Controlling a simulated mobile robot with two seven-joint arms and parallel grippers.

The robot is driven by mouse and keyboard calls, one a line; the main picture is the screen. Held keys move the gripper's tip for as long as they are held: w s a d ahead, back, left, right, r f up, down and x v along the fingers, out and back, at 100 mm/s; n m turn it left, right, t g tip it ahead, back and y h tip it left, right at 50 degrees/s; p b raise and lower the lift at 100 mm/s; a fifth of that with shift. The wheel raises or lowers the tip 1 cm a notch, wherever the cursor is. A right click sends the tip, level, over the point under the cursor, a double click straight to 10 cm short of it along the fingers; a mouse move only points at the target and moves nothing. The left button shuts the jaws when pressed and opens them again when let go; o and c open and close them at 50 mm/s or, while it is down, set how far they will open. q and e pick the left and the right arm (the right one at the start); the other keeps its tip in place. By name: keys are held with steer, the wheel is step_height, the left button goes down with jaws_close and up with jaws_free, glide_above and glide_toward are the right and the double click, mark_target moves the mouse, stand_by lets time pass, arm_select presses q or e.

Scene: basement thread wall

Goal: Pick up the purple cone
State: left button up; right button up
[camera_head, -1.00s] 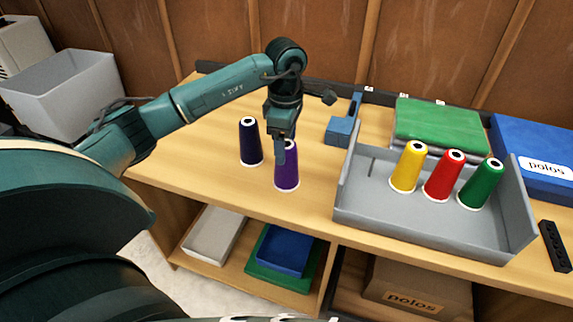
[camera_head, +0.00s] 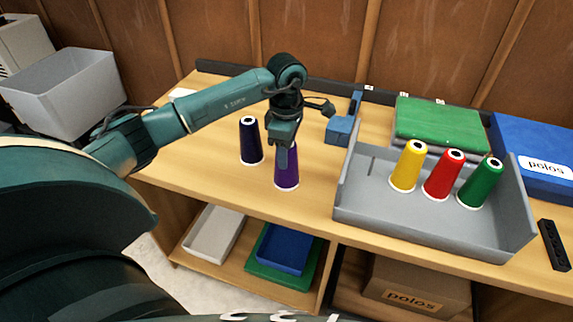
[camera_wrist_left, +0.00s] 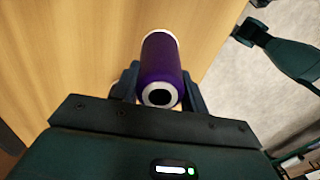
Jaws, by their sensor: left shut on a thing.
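The purple cone (camera_head: 287,174) stands upright on the wooden bench, near its front edge. My left gripper (camera_head: 287,150) comes down from above and is shut on the upper part of the purple cone, hiding its top in the head view. In the left wrist view the purple cone (camera_wrist_left: 161,68) lies between the two fingers (camera_wrist_left: 158,88), with its white-rimmed top hole facing the camera. The cone's white base rim still appears to be at the bench surface; I cannot tell whether there is a gap. My right gripper is not in view.
A dark navy cone (camera_head: 250,142) stands close to the left of the purple one. A grey tray (camera_head: 420,226) on the right holds yellow (camera_head: 408,168), red (camera_head: 443,177) and green (camera_head: 480,185) cones. A blue tool (camera_head: 341,130) lies behind. A shelf with bins is below.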

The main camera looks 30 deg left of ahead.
arm_select(q)
steer(key=c, duration=0.5)
steer(key=shift+r, duration=0.1)
step_height(320, 180, up, 10)
